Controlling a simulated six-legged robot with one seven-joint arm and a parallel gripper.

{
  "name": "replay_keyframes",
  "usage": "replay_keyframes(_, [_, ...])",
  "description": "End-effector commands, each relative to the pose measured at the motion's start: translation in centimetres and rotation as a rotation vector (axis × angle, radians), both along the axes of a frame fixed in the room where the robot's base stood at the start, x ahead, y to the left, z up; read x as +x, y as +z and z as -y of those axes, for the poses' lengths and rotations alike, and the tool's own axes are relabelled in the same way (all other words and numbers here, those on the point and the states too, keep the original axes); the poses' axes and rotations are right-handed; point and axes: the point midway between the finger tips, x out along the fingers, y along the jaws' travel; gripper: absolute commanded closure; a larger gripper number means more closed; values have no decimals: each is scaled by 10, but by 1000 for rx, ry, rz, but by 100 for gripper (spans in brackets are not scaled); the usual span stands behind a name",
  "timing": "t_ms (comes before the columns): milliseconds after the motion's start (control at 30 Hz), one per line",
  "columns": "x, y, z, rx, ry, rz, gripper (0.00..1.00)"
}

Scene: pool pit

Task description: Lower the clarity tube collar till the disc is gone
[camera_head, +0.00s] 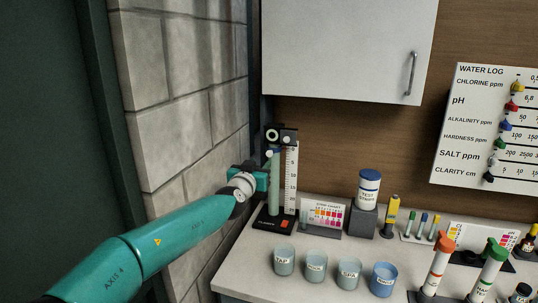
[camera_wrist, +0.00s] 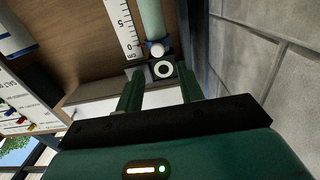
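The clarity tube (camera_head: 275,185) is a pale green upright cylinder beside a white scale strip (camera_head: 291,180) on a dark base. The wrist view shows part of the tube (camera_wrist: 151,18) and the scale's zero end (camera_wrist: 124,22). A black block with a white ring (camera_head: 272,134) sits at the top; it also shows in the wrist view (camera_wrist: 163,70). A small pale knob (camera_head: 268,153), also in the wrist view (camera_wrist: 156,49), is just below it. I cannot tell which part is the collar. My gripper (camera_head: 262,181) is left of the tube; its fingers (camera_wrist: 158,86) are apart and look empty.
Several labelled cups (camera_head: 315,266) stand along the counter front. A colour chart (camera_head: 325,214), a tablet jar (camera_head: 368,190) and a yellow tester (camera_head: 390,215) are right of the tube. A wall cabinet (camera_head: 350,45) hangs above; a block wall (camera_head: 180,100) is close on the left.

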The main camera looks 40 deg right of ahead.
Motion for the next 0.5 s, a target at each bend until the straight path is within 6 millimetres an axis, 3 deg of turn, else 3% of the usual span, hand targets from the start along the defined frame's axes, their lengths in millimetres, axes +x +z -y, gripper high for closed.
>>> replay_keyframes(500, [35,0,74,1,-1,0,63])
